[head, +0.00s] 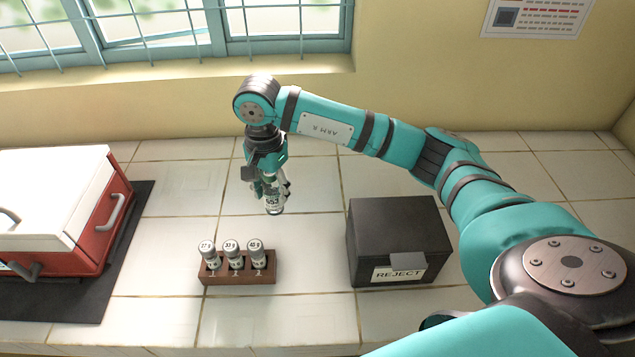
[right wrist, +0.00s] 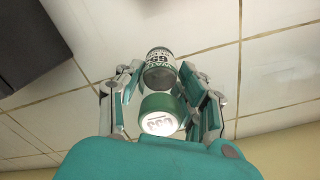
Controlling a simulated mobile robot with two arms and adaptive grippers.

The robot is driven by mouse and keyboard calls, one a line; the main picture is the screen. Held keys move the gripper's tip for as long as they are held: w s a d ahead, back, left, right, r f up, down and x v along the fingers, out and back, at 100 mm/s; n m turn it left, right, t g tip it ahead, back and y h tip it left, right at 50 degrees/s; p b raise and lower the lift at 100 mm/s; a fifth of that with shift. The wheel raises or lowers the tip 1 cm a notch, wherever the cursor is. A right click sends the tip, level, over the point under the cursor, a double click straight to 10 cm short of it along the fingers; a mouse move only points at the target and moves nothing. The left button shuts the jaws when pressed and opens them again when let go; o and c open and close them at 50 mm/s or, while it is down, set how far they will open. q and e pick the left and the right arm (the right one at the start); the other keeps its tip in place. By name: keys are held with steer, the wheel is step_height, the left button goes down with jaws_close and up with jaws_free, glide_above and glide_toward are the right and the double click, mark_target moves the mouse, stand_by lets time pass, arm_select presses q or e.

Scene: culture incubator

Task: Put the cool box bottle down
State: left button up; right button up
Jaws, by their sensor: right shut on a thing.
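The red cool box (head: 105,225) with a white lid stands at the left, lid down. My left gripper is not in view.
A brown wooden rack (head: 238,279) holds three small labelled vials near the counter's front. A dark box marked REJECT (head: 398,235) stands right of it. The cool box rests on a dark mat (head: 125,245).

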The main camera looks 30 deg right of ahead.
steer(key=shift+w+d+f+p, duration=0.35)
steer(key=shift+d+f+p, duration=0.45)
steer(key=shift+d, duration=1.35)
steer(key=shift+w+d+f+p, duration=0.35)
steer(key=shift+d+f+p, duration=0.45)
steer(key=shift+d, duration=1.35)
steer(key=shift+w+d+f+p, duration=0.45)
steer(key=shift+d+p, duration=0.55)
steer(key=shift+d, duration=1.15)
steer(key=shift+f, duration=0.45)
steer(key=o, duration=1.2)
steer(key=shift+c, duration=0.2)
